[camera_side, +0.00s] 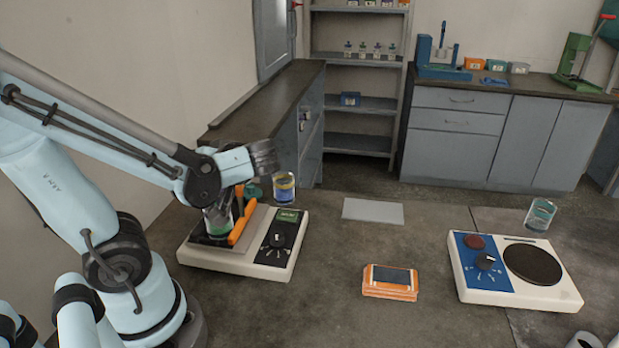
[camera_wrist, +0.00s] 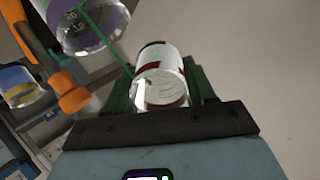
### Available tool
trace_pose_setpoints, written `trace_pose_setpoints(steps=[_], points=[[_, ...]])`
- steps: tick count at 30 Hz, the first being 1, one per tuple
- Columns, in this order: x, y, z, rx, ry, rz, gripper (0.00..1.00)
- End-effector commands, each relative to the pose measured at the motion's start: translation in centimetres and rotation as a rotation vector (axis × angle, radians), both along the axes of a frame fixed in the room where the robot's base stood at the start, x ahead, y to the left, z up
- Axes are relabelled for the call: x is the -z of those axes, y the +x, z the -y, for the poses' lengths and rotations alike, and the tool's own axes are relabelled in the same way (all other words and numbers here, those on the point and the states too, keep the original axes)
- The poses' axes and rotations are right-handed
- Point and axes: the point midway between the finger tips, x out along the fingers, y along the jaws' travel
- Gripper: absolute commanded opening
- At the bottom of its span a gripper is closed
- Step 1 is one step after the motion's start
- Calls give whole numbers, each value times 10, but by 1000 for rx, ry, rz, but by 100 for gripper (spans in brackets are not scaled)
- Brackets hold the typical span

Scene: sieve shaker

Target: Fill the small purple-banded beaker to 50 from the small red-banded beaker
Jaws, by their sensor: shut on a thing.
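In the wrist view, my gripper (camera_wrist: 163,88) is shut on the clear red-banded beaker (camera_wrist: 161,72), with a green finger on each side. The purple-banded beaker (camera_wrist: 95,28) is at the upper left, partly cut off, its marks partly readable. A thin green streak, looking like a liquid stream, runs between the two beakers. In the side view, a clear beaker (camera_side: 216,222), seemingly the purple-banded one, stands on the left device's plate, partly behind my arm, with green beside it. Its fill level is not readable. The held beaker is not clear in the side view.
The cream device (camera_side: 277,257) with a dial and display has orange parts (camera_side: 242,224). A blue-and-yellow-banded beaker (camera_side: 284,187) stands behind it. An orange handheld device (camera_side: 390,282), a hotplate (camera_side: 515,290) and another beaker (camera_side: 541,214) are to the right. The middle bench is mostly clear.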

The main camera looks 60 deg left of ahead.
Motion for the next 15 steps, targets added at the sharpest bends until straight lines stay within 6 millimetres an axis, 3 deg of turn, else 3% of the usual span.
trace_pose_setpoints(steps=[8,15], points=[[0,0,0,-1,0,-1,21],[7,-3,-4,-6,-200,66,21]])
